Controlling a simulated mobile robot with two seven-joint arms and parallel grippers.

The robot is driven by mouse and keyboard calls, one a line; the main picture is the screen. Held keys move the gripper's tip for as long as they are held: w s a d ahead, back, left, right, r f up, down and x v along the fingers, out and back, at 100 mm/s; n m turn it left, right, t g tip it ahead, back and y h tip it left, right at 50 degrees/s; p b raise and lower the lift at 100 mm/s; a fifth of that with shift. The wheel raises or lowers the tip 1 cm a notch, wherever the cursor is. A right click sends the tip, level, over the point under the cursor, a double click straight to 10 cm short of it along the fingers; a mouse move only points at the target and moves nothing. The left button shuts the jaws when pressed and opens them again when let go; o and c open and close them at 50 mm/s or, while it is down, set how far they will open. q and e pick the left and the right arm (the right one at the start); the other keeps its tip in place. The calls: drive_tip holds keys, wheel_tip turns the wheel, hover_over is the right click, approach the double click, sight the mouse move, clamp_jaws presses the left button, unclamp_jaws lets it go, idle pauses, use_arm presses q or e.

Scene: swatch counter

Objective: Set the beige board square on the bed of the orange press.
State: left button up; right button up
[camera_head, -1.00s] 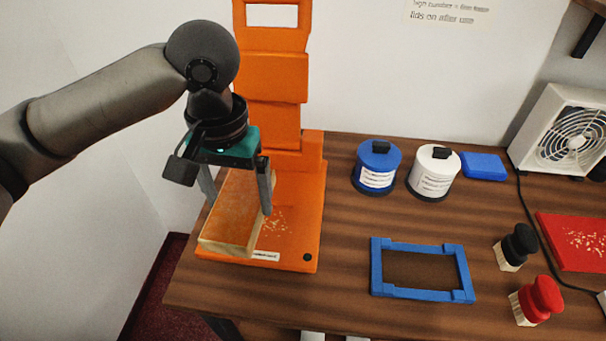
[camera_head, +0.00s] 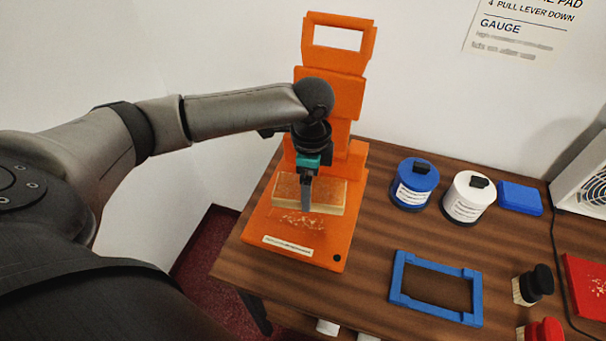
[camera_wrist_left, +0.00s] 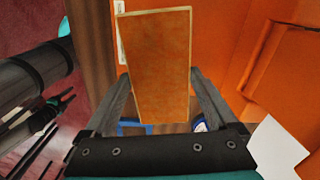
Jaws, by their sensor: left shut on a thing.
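The orange press (camera_head: 337,245) stands at the left end of the counter. Its flat bed has pale chips on it and a label at its front edge. The beige board (camera_head: 333,193), a thick block with an orange-brown top, lies across the bed's rear part, in front of the column. My left gripper (camera_head: 306,208) points down and is shut on the board. In the left wrist view the board (camera_wrist_left: 156,60) sits between both fingers, slightly slanted. Whether its underside touches the bed, I cannot tell.
A blue frame (camera_head: 400,291) lies on the counter right of the press. A blue jar (camera_head: 413,185), a white jar (camera_head: 466,199) and a blue block (camera_head: 520,198) stand behind it. A black-handled brush (camera_head: 537,285) and a red tray (camera_head: 585,280) are at right.

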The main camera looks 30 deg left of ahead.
use_arm(q)
drive_tip(key=shift+a+f+m+p, duration=0.3)
drive_tip(key=shift+a+m, duration=0.35)
drive_tip(key=shift+m, duration=0.05)
drive_tip(key=shift+a+f+m, duration=0.15)
drive_tip(key=shift+f+m, duration=0.1)
drive_tip(key=shift+m, duration=0.05)
drive_tip(key=b, duration=0.7)
hover_over(303, 217)
wheel_tip(303, 217, down, 6)
drive_tip(key=shift+r, duration=0.1)
drive_tip(key=shift+f, duration=0.95)
drive_tip(key=shift+p, duration=0.4)
drive_tip(key=shift+f+p, duration=0.25)
drive_tip(key=shift+p, duration=0.05)
drive_tip(key=shift+f, duration=0.35)
idle(0.4)
drive_tip(key=o, duration=1.2)
